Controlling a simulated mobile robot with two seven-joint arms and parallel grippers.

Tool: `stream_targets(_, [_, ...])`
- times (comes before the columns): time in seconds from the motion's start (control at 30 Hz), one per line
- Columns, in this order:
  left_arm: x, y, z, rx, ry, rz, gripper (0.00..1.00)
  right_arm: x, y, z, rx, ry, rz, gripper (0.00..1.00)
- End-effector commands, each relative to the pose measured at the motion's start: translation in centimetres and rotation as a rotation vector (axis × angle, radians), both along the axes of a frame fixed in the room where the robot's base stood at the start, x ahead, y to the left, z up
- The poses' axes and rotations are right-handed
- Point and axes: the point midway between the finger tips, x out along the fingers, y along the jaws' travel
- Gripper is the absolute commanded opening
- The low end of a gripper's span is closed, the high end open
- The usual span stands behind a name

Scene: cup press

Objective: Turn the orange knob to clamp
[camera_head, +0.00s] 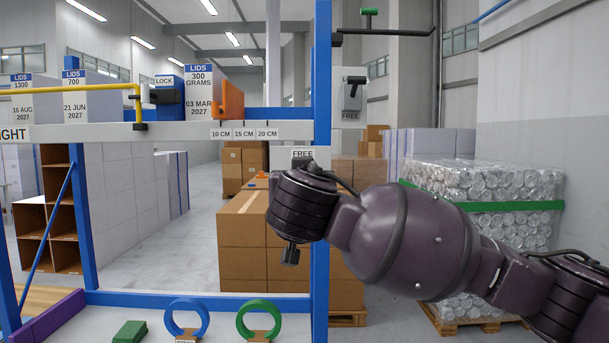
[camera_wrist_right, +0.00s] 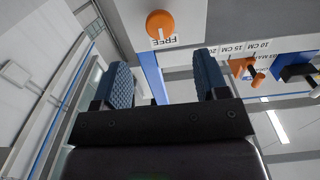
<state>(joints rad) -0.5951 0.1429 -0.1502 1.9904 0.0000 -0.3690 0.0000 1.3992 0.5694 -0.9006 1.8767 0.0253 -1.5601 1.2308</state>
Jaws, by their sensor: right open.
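The orange knob (camera_wrist_right: 160,23) shows in the right wrist view on a white panel. Its white pointer line faces the FREE label (camera_wrist_right: 164,43). My left gripper is not in view.
An orange block (camera_head: 231,100) sits on the white beam (camera_head: 170,131) by the centimetre labels. A black lever (camera_head: 355,81) is on a grey box right of the post. Blue (camera_head: 187,318) and green (camera_head: 259,320) rings stand on the lower shelf. Stacked cartons (camera_head: 243,240) are behind.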

Motion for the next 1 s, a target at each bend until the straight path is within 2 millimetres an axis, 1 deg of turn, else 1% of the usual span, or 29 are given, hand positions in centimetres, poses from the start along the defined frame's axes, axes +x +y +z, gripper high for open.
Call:
stream_targets(0.2, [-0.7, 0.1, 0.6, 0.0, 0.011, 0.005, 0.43, 3.8, -0.1, 0.3, -0.003, -0.001, -0.003, 0.67])
stream_targets(0.3, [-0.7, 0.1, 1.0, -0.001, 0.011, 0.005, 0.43, 5.4, 0.0, 0.3, -0.003, 0.0, -0.002, 0.67])
stream_targets(0.5, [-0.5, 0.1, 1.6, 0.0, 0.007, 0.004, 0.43, 7.8, 0.0, 0.2, -0.003, 0.0, 0.0, 0.67])
stream_targets(0.7, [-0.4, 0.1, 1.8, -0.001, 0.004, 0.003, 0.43, 8.9, 0.0, 0.1, -0.003, -0.001, 0.001, 0.67])
stream_targets(1.0, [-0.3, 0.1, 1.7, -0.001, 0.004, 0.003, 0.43, 9.1, 0.0, 0.0, -0.002, 0.0, 0.002, 0.67])
